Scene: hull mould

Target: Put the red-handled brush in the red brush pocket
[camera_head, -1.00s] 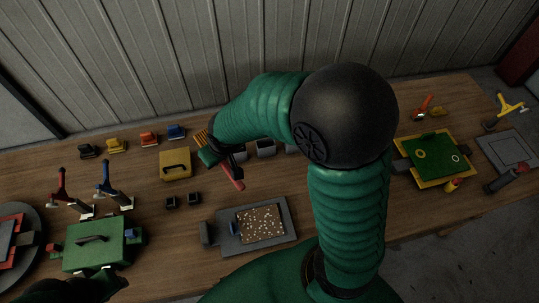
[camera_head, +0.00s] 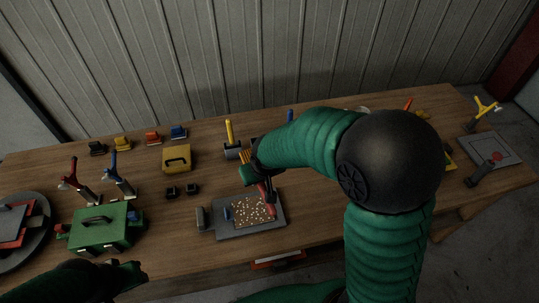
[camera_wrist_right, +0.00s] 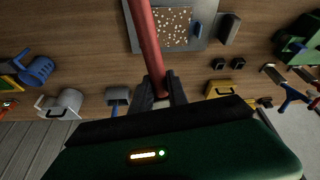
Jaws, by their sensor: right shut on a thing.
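The red-handled brush (camera_head: 264,190) is in my right gripper (camera_head: 252,171), with pale bristles up and its handle slanting down in front of the speckled tray. In the right wrist view, the right gripper's fingers (camera_wrist_right: 161,92) are shut on the red handle (camera_wrist_right: 147,45). The red brush pocket is uncertain: a small red holder (camera_head: 152,138) stands in the back row, and a red piece (camera_head: 62,229) shows at the left side of the green box. My left gripper (camera_head: 128,272) is low at the left front; its jaws are too dark to read.
The grey tray with speckled filling (camera_head: 218,228) lies beneath the brush. A green box (camera_head: 100,238), red- and blue-handled tools (camera_head: 115,172), a yellow case (camera_head: 177,160) and two black cups (camera_head: 182,190) stand left. A yellow-handled tool (camera_head: 229,131) stands behind. My right arm hides much of the right side.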

